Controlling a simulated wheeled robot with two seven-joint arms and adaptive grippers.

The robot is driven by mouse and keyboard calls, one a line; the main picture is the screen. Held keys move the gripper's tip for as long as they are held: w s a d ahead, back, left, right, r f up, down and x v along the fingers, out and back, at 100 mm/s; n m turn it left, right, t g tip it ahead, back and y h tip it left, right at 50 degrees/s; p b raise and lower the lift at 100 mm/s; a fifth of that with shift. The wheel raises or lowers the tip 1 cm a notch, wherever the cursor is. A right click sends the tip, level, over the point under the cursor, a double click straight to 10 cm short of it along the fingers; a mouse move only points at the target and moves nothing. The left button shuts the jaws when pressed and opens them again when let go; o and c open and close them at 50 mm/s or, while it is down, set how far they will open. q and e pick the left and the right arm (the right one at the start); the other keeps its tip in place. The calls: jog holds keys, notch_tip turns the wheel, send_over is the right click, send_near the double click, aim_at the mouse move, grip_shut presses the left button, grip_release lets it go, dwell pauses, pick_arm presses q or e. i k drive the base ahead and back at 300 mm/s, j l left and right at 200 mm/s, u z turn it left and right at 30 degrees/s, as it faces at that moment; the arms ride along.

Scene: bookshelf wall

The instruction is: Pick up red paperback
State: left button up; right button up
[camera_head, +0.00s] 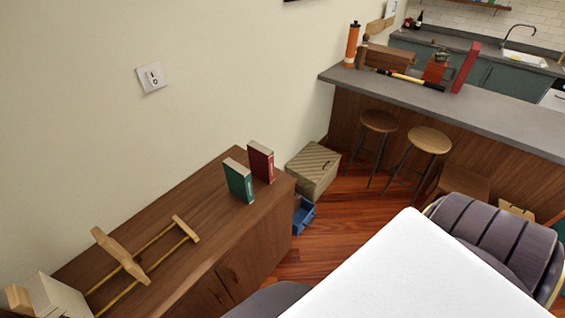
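A red book (260,162) stands upright near the far right end of a brown wooden cabinet (192,208). A teal-green book (239,181) stands upright just in front of it and to the left, also on the cabinet top. Another red book-like object (466,67) stands slightly tilted on the grey counter (440,102) at the back right. I cannot read which one is the paperback. Neither of my grippers shows in the head view.
A wooden rack with rods (133,262) and pale blocks (60,295) occupy the cabinet's near left. A wicker box (313,170) and blue bin (304,214) sit beyond the cabinet. Stools (378,121), a white surface (420,275) and purple chair (490,232) are at right.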

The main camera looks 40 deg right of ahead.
aim_at(260, 158)
jog(key=z, duration=0.95)
jog(key=i+l+u, duration=0.1)
jog(key=l, duration=0.1)
